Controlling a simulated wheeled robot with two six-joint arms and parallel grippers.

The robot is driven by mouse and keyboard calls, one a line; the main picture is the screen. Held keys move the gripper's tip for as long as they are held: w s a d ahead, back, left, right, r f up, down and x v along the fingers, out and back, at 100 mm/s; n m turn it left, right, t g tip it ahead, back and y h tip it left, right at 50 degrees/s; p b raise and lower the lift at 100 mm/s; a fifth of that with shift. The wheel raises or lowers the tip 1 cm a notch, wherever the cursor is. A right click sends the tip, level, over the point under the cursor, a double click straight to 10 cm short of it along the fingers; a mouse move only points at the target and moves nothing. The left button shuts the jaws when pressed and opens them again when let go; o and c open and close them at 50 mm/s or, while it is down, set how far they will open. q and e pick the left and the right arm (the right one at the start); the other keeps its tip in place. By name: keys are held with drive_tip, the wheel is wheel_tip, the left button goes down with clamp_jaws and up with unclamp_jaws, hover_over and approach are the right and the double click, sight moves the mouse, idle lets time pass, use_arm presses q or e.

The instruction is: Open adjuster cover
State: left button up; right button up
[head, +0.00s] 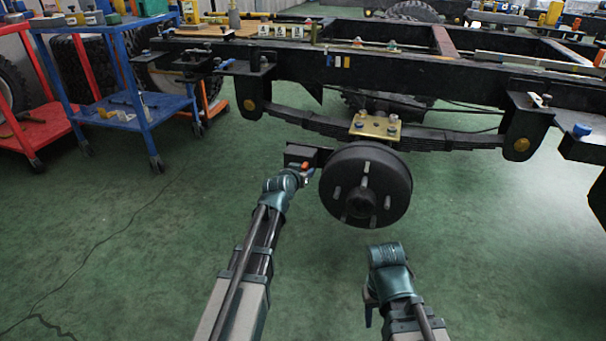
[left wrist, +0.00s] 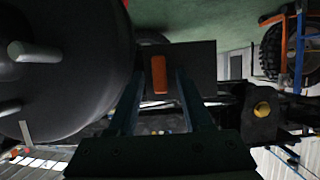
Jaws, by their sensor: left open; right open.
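The adjuster cover looks to be the small orange piece (head: 304,166) on a dark box (head: 298,152) left of the brake drum. In the left wrist view the orange cover (left wrist: 159,74) is an upright rectangle on the dark box's face (left wrist: 200,62). My left gripper (head: 308,173) is at the cover in the head view. In the left wrist view its two open fingers (left wrist: 160,88) reach toward the box, one on each side of the cover; contact cannot be told. My right gripper (head: 369,306) is low, below the drum, away from the cover; its fingers are barely visible.
The round black brake drum (head: 368,186) with wheel studs is right beside the box. A leaf spring (head: 450,139) and the black chassis rail (head: 420,72) run above. A blue cart (head: 150,108) stands at the left. The green floor (head: 150,230) is clear.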

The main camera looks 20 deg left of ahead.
use_arm(q)
drive_tip(key=shift+w, duration=0.1)
drive_tip(key=shift+c, duration=0.3)
clamp_jaws()
idle(1.2)
